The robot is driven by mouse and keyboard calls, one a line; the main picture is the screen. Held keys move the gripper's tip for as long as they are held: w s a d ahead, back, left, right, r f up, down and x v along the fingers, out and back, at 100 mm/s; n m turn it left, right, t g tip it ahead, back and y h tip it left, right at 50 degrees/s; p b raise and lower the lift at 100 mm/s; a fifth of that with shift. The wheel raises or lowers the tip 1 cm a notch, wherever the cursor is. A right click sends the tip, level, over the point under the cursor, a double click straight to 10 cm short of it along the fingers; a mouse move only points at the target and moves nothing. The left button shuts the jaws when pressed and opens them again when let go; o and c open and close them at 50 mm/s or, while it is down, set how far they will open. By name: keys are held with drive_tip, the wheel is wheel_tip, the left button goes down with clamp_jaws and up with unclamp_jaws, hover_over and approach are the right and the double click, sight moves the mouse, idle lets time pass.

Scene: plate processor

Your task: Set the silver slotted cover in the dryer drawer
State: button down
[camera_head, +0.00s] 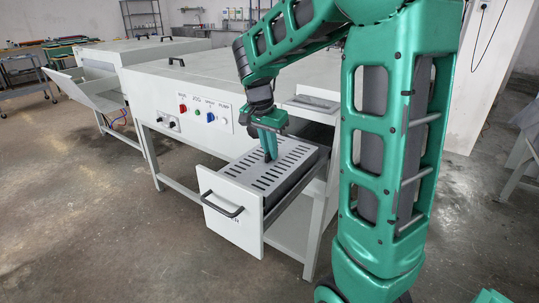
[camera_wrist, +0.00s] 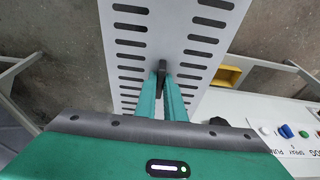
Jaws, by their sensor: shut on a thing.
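The silver slotted cover (camera_head: 268,172) lies flat, with its rows of dark slots facing up, over the pulled-out dryer drawer (camera_head: 232,214). I cannot tell whether it rests in the drawer or hangs just above it. My gripper (camera_head: 269,154) points down at the middle of the cover. In the wrist view, the cover (camera_wrist: 202,40) runs beneath my green fingers (camera_wrist: 162,85). They are shut on its small dark handle (camera_wrist: 161,72). The drawer's inside is hidden under the cover.
The drawer has a dark bar handle (camera_head: 222,205) on its front. The white machine (camera_head: 190,85) behind carries a panel of coloured buttons (camera_head: 204,113). Another white machine (camera_head: 150,50) stands farther left. A yellow part (camera_wrist: 226,76) shows beside the cover. Floor in front is clear.

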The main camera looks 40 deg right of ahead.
sight(264, 164)
drive_tip(key=shift+f, duration=0.75)
drive_tip(key=shift+f, duration=0.25)
drive_tip(key=c, duration=1.8)
unclamp_jaws()
drive_tip(key=shift+c, duration=0.2)
drive_tip(key=shift+r, duration=0.1)
drive_tip(key=v, duration=1.1)
drive_tip(key=s+f+n+y, duration=0.1)
drive_tip(key=s+f+n, duration=0.1)
drive_tip(key=s, duration=0.7)
drive_tip(key=s+f+n+y, duration=0.1)
drive_tip(key=s+f+n, duration=0.2)
drive_tip(key=s, duration=0.6)
drive_tip(key=s+f+n+g+y, duration=0.1)
drive_tip(key=s+f+n, duration=0.1)
drive_tip(key=s+f, duration=0.4)
drive_tip(key=s, duration=0.3)
drive_tip(key=shift+s+d+n, duration=0.2)
drive_tip(key=shift+s+n, duration=0.1)
drive_tip(key=shift+s, duration=0.05)
drive_tip(key=shift+f, duration=0.1)
